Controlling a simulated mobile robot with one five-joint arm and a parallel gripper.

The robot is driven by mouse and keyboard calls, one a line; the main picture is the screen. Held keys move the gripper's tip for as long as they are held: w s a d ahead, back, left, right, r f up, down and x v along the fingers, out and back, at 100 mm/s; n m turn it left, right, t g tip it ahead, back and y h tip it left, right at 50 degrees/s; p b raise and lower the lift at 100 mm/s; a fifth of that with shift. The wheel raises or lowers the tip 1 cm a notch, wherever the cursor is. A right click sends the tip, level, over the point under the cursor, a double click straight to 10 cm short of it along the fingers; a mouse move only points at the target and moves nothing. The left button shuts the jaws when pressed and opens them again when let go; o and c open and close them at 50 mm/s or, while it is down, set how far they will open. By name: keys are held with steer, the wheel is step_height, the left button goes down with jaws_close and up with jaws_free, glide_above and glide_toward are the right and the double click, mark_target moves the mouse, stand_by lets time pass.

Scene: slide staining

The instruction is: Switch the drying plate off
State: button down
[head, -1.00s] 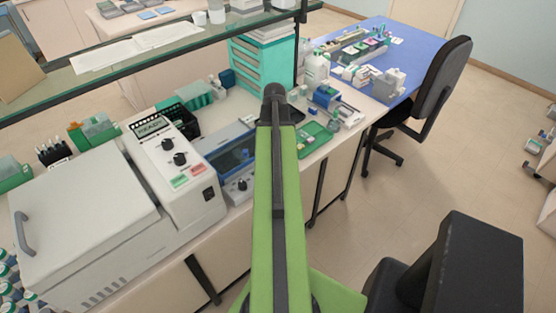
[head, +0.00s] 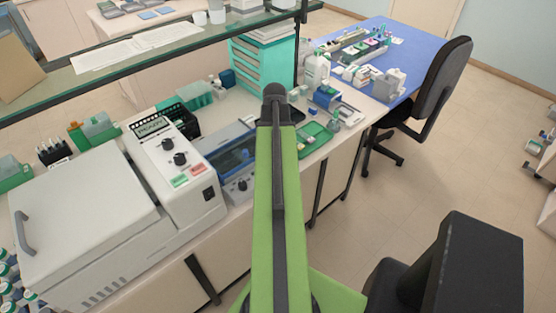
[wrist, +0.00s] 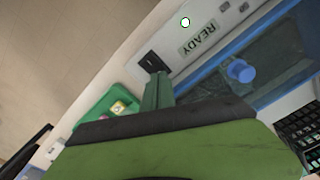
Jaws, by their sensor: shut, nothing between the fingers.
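The drying plate appears to be the blue-lidded device (head: 232,158) in the head view, to the right of the large white machine; my arm covers its right part. In the wrist view, a light front panel with a READY display (wrist: 198,39) runs along a blue-edged clear lid (wrist: 215,82). A black switch (wrist: 152,60) sits on the panel beside the display, and a round white light or button with a green rim (wrist: 185,22) is near it. My gripper (wrist: 157,78) is shut and empty, its tip close to the switch; contact cannot be told.
The large white machine (head: 85,220) has its own READY display, knobs and black switch. A green tray (head: 315,140) lies to the right of my arm. A glass shelf (head: 120,62) runs above the bench. A chair (head: 440,85) stands at the blue table.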

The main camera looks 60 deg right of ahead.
steer(key=shift+f+b, duration=0.9)
stand_by(0.6)
steer(key=shift+r, duration=0.1)
step_height(320, 180, up, 7)
steer(key=p, duration=0.7)
